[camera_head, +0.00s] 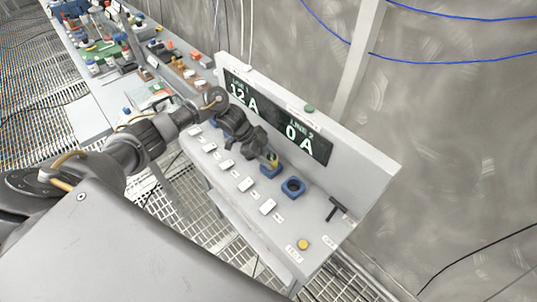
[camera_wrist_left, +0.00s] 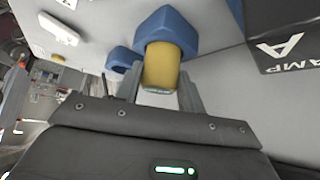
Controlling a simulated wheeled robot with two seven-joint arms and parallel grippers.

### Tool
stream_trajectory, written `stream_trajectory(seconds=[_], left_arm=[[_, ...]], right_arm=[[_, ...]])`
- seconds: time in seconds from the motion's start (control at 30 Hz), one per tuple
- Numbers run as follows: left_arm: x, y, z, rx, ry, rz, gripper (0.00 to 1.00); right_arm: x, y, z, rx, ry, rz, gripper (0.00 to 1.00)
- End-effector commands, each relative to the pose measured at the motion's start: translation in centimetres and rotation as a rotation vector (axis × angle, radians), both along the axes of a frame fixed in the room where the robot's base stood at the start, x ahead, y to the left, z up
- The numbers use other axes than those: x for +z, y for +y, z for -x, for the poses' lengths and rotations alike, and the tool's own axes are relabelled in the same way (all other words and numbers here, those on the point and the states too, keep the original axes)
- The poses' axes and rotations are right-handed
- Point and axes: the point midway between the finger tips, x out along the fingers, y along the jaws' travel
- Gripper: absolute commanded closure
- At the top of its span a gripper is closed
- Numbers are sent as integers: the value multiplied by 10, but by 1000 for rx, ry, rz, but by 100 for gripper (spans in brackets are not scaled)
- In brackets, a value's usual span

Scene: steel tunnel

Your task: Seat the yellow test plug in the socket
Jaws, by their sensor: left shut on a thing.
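The yellow test plug (camera_wrist_left: 161,66) is between the two fingers of my left gripper (camera_wrist_left: 160,88) in the left wrist view. The fingers are shut on it. Its far end meets a blue socket (camera_wrist_left: 167,27); how deep it sits inside cannot be told. In the head view my left gripper (camera_head: 270,158) is over the panel. A little of the yellow plug (camera_head: 273,156) shows there, directly above the blue socket (camera_head: 269,170). My right gripper is not in view.
Another blue socket (camera_head: 293,187), open and empty, is to the right. The display board (camera_head: 275,118) behind reads 12 A and 0 A. White switches (camera_head: 245,184), a yellow button (camera_head: 303,244) and a black T-handle (camera_head: 338,208) are on the panel. A cluttered bench (camera_head: 95,95) stands at left.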

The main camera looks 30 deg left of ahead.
Motion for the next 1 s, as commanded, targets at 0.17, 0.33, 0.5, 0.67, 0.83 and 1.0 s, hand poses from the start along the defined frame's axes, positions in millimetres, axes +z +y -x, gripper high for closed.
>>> stream_trajectory(seconds=[0.17, 0.33, 0.5, 0.67, 0.83, 1.0], left_arm=[[0, 0, 0, 0, -2, 1, 90], [-4, 0, 0, 1, -1, 1, 90], [-3, 0, 0, 1, -1, 0, 40], [-3, 0, 0, 1, -1, 0, 40], [1, 0, 0, 1, -1, 0, 40], [14, 13, 1, 2, -5, 0, 40]], right_arm=[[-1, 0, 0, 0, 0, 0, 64], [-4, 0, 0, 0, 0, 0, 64], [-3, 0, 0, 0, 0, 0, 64], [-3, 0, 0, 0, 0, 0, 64], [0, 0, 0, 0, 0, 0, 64], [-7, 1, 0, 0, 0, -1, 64]])
